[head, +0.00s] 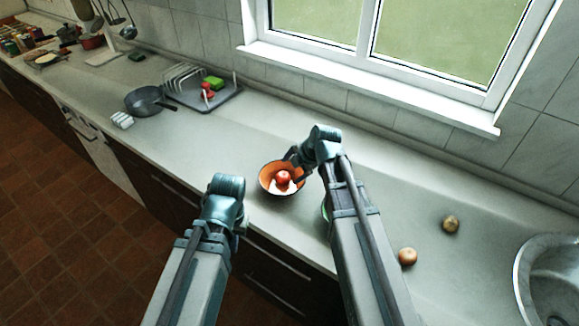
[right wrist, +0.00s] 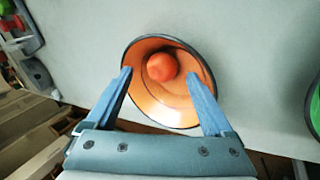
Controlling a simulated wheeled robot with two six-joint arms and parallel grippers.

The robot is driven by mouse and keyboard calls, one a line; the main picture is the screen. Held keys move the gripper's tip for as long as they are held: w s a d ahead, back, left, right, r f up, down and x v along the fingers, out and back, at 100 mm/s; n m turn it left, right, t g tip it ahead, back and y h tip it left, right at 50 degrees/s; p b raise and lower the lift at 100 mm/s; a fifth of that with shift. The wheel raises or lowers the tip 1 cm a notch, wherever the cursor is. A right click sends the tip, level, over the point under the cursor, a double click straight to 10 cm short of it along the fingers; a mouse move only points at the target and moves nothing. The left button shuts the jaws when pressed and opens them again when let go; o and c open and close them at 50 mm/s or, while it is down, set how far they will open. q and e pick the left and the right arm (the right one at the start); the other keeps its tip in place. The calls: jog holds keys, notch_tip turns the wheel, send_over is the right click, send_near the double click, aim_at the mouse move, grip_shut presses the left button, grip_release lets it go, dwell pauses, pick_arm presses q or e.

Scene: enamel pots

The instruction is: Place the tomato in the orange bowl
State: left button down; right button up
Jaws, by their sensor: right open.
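The orange bowl (head: 266,187), dark-rimmed, sits on the counter in the head view; it also shows in the right wrist view (right wrist: 150,105). The red tomato (head: 283,177) lies inside the bowl; in the right wrist view the tomato (right wrist: 162,67) rests against the inner wall. My right gripper (head: 296,168) is at the bowl's right side; in the right wrist view the gripper (right wrist: 158,78) is open, its fingers apart over the bowl, with nothing held between them. My left gripper (head: 238,222) is left of the bowl, its fingers hidden behind its wrist.
A green bowl (head: 325,208) is mostly hidden behind my right arm. Two round brown vegetables, one (head: 451,224) and another (head: 408,256), lie to the right, before a metal sink (head: 522,275). A pan (head: 148,101) and dish rack (head: 205,100) stand back left. Counter left of the bowl is clear.

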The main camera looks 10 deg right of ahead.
jog(key=p+v, duration=0.7)
jog(key=v, duration=0.2)
jog(key=s+a+f+m+g+h, duration=0.1)
jog(key=s+a+m+g+h, duration=0.1)
jog(key=s+a+m, duration=0.3)
jog(key=s+a+f+m+g+h, duration=0.2)
jog(key=s+a+m, duration=0.4)
jog(key=s+m, duration=0.6)
jog(key=shift+s+m+g+h+b, duration=0.4)
jog(key=shift+m+g, duration=0.3)
jog(key=shift+m, duration=0.2)
jog(key=shift+a, duration=0.1)
